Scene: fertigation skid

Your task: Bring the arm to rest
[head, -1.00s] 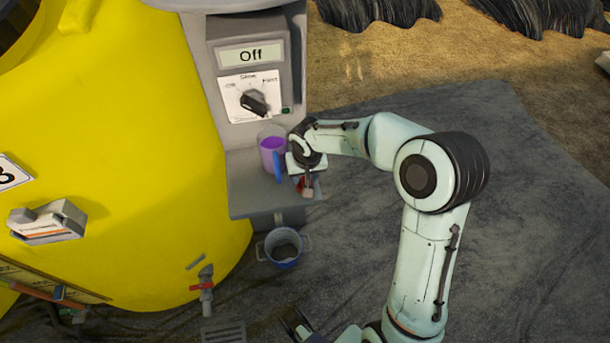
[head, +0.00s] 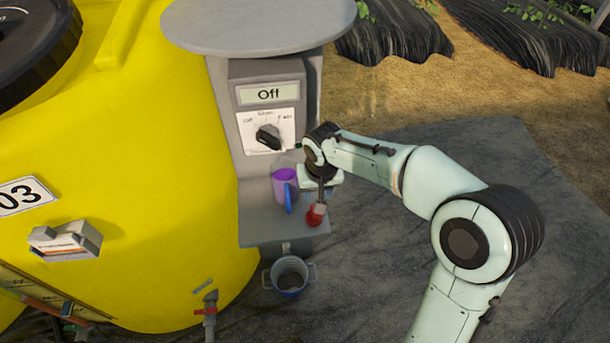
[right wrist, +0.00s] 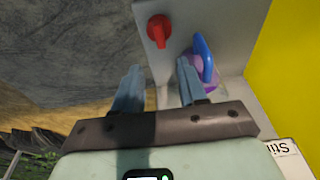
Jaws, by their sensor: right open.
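My right arm reaches in from the right of the head view. Its right gripper (head: 321,193) hangs over the right side of the grey shelf (head: 262,228), next to a red handle (head: 316,216). In the right wrist view the right gripper (right wrist: 160,72) is open, with nothing between its fingers. The red handle (right wrist: 160,29) lies beyond the fingertips, apart from them. A clear jug with purple liquid (head: 284,184) and a blue handle stands on the shelf, left of the gripper; its handle (right wrist: 203,57) shows close beyond one finger. My left gripper is not in view.
The grey dosing unit has a display (head: 268,95) reading "Off" and a selector dial (head: 268,137). A yellow tank (head: 140,140) fills the left. Dark ground (head: 400,270) lies open at right.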

